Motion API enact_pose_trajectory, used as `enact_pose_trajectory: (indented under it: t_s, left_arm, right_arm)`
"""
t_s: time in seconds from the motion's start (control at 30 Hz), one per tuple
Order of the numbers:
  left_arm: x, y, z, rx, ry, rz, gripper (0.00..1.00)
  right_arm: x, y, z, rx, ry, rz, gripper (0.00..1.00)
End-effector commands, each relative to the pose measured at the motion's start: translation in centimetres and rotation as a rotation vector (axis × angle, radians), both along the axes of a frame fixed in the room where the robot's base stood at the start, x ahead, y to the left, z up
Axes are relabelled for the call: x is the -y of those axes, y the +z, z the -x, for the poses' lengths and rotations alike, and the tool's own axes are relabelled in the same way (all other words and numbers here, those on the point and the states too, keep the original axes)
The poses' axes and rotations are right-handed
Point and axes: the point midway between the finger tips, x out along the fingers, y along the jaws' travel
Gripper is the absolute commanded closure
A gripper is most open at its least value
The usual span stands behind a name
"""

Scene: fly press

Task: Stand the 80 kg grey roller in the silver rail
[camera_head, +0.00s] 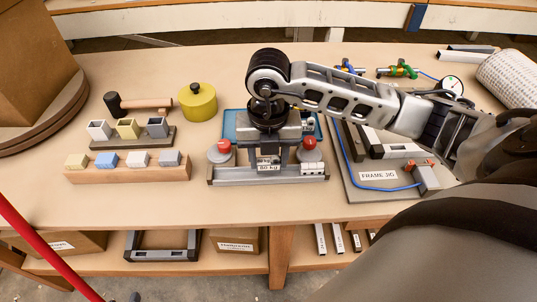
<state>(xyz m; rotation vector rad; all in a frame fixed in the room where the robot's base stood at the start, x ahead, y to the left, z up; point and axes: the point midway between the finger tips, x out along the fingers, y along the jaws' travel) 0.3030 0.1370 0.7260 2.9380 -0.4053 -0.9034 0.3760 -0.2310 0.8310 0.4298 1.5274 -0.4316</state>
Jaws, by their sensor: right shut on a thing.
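The silver rail (240,179) lies across the middle of the table, near its front edge. My right gripper (268,158) points down over the middle of the rail, with its fingers on either side of the grey roller (268,165), which has a white "80 kg" label. The right gripper is shut on the roller, and the hand hides most of it. The roller looks upright at the rail; whether its foot touches the rail cannot be told. My left gripper is not in view.
Red-topped grey pieces (220,152) (309,151) stand close on both sides of the roller. Block racks (130,173), a mallet (140,104) and a yellow pot (197,102) are at left. The frame jig (378,190) is at right. The table's front left is clear.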

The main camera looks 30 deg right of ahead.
Motion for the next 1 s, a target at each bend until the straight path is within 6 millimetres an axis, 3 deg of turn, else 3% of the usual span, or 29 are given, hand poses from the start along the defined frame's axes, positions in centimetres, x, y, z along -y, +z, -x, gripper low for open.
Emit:
enact_pose_trajectory:
  t_s: [1.0]
  left_arm:
    - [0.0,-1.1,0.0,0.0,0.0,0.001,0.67]
  right_arm:
    - [0.0,-1.2,0.0,0.001,0.0,0.001,0.75]
